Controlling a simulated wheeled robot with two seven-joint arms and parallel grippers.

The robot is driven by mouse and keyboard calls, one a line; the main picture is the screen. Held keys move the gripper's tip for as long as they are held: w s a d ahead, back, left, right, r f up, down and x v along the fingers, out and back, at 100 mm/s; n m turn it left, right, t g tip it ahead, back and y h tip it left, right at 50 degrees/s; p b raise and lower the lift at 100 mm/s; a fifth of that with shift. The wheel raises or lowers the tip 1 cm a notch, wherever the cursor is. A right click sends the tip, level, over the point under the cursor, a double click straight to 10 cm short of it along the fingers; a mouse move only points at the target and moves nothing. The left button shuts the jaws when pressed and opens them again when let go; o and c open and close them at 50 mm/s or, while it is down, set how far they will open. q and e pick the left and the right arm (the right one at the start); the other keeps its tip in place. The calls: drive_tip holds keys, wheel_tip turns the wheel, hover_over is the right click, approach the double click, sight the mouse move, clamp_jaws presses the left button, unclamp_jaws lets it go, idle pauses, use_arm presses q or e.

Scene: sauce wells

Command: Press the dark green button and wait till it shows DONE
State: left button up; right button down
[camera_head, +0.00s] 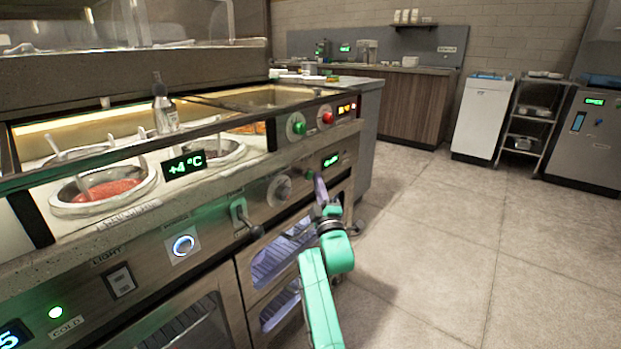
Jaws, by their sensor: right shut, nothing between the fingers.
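My right gripper (319,186) is shut and empty, its fingertips pointing up at the counter's front panel. A small dark round control (309,174), perhaps the dark green button, sits just left of the fingertips and is partly hidden; I cannot tell whether they touch. Right above it is a small display (331,160) with green text too small to read. A brighter green button (296,126) and a red button (326,117) are on the upper panel. My left gripper is not in view.
The steel counter holds a round knob (279,190), a lever (245,217), a blue-lit button (183,245) and a +4 °C display (184,164). Sauce wells (104,191) and a bottle (165,110) are on top. The tiled floor (450,240) at right is clear.

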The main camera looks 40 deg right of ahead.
drive_tip(key=shift+w+a+b, duration=0.15)
drive_tip(key=shift+w+b, duration=0.15)
drive_tip(key=shift+w, duration=0.25)
idle(0.6)
drive_tip(key=shift+s+d+p, duration=0.25)
drive_tip(key=shift+s+p, duration=0.45)
drive_tip(key=shift+s, duration=0.15)
